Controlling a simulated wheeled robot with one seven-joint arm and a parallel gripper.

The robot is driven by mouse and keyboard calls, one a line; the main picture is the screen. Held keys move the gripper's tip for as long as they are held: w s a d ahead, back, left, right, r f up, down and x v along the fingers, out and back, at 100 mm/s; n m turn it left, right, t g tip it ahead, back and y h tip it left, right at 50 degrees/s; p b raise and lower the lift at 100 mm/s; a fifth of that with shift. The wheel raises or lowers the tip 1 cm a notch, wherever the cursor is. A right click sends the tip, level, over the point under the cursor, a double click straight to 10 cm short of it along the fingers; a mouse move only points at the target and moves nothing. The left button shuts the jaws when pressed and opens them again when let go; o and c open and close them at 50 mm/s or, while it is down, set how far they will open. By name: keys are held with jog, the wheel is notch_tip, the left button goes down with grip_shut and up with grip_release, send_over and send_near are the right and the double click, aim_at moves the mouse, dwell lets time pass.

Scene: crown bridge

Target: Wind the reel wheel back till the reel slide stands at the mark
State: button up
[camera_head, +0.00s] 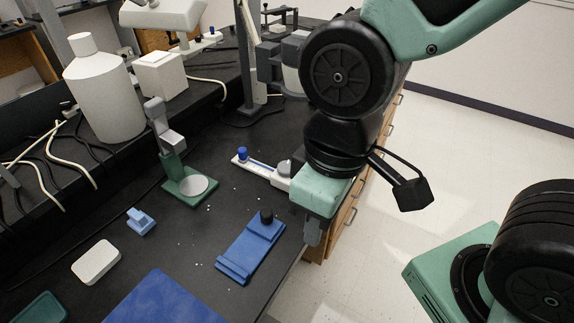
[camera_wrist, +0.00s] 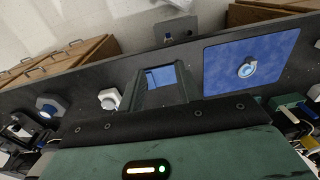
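The reel is likely the white, narrow device (camera_head: 262,170) on the black bench, left of my gripper in the head view. It has a blue strip, a blue knob (camera_head: 242,153) at its far left end and a grey round wheel (camera_head: 284,168) at its near right end. I cannot tell which part is the slide, and no mark is readable. My gripper (camera_head: 312,234) points down near the bench's right edge, apart from the wheel, with its finger opening not clear. My arm hides some of the bench behind it. I cannot surely identify the reel in the wrist view.
A blue fixture with a black knob (camera_head: 248,252) lies left of my gripper. A green stand (camera_head: 190,186), small blue block (camera_head: 140,221), white box (camera_head: 96,262) and blue mat (camera_head: 160,302) lie farther left. A white bottle (camera_head: 103,95) stands behind. Open floor lies right.

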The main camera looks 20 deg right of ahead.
jog(key=o, duration=0.7)
jog(key=shift+w+r, duration=0.1)
jog(key=shift+w, duration=0.1)
jog(key=shift+c, duration=0.2)
jog(key=shift+o, duration=0.4)
jog(key=w+r+n+p, duration=0.1)
jog(key=w+n+p, duration=0.2)
jog(key=w, duration=0.5)
jog(key=shift+w+a+r+n, duration=0.15)
jog(key=shift+a+r+n, duration=0.2)
jog(key=shift+a+n, duration=0.05)
jog(key=n+p, duration=0.5)
jog(key=n, duration=0.4)
send_over(287, 166)
notch_tip(287, 166, down, 4)
jog(key=r, duration=0.1)
jog(key=shift+h, duration=0.3)
notch_tip(287, 166, down, 18)
jog(key=shift+r+p, duration=0.25)
jog(key=shift+p, duration=0.6)
jog(key=c, duration=1)
